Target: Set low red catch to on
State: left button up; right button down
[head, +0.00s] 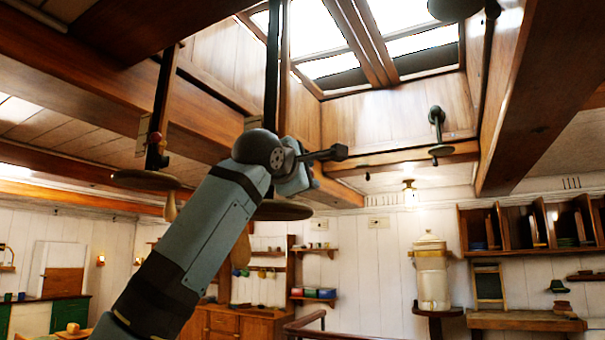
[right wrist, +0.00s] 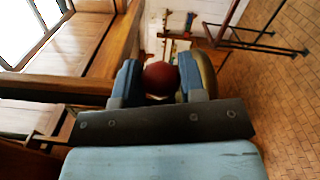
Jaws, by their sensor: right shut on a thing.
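My right gripper (right wrist: 160,82) is shut on a round dark red knob (right wrist: 161,78), with one blue finger on each side of it. I take this to be the red catch; its on or off position cannot be read here. In the head view the right gripper (head: 298,180) is raised in front of a dark hanging post (head: 272,75) with a round disc (head: 285,210) at its foot. The arm hides the held knob in that view. My left gripper is not in view.
Wooden ceiling beams (head: 80,75) and the skylight frame (head: 395,110) are close around the raised arm. A dark lamp-like fixture (head: 437,125) hangs to the right. Shelves (head: 525,250) and a cream water urn (head: 430,270) stand at the far wall.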

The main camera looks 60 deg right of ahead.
jog(key=shift+f+m, duration=0.25)
jog(key=shift+m, duration=0.25)
jog(key=c, duration=1.1)
grip_release()
jog(key=o, duration=0.4)
jog(key=shift+d, duration=0.15)
jog(key=a+b, duration=0.2)
jog(key=a, duration=1.1)
jog(key=shift+s+a+f+b, duration=0.3)
jog(key=shift+a+b, duration=0.05)
jog(key=shift+a, duration=0.05)
